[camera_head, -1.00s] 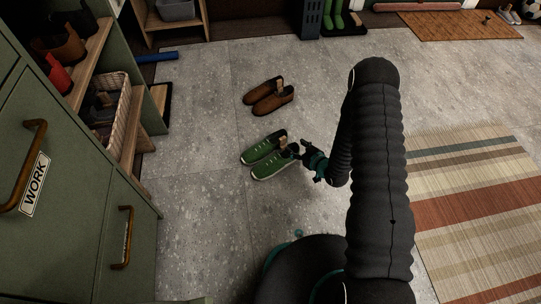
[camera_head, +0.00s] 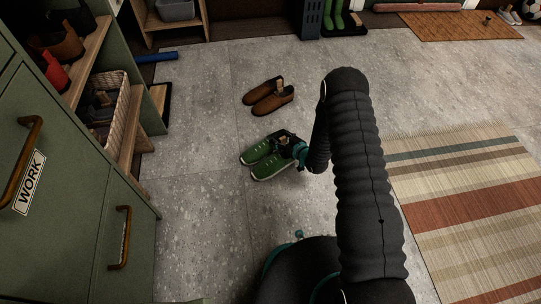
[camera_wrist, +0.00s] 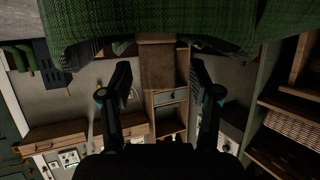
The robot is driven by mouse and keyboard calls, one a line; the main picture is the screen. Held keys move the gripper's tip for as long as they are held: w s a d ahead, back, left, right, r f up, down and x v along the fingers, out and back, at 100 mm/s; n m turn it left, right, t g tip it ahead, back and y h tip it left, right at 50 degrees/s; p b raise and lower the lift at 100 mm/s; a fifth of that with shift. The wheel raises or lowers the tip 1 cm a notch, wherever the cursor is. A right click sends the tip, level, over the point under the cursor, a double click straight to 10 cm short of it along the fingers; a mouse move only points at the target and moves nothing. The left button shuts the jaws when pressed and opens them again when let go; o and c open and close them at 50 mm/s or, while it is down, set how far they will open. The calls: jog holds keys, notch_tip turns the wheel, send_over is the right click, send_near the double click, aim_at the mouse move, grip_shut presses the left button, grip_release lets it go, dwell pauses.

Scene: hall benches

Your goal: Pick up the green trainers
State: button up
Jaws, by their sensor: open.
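The green trainers (camera_head: 263,160) lie side by side on the grey floor in the head view, toes to the left. My gripper (camera_head: 285,141) is at their heel end, partly covering it. In the wrist view the green fabric of the trainers (camera_wrist: 200,22) fills the top of the picture. A brown tag (camera_wrist: 157,62) hangs from between them and lies between the two fingers. My gripper (camera_wrist: 161,78) is open there, with a visible gap between each finger and the tag. Whether a finger touches the shoes is hidden.
Brown shoes (camera_head: 268,96) with a tag lie just behind the trainers. A green cabinet (camera_head: 70,190) and shelves with a wicker basket (camera_head: 106,112) stand at the left. A striped rug (camera_head: 465,200) lies at the right. The floor around the trainers is otherwise clear.

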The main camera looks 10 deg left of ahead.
grip_shut()
jog(key=shift+r, duration=0.1)
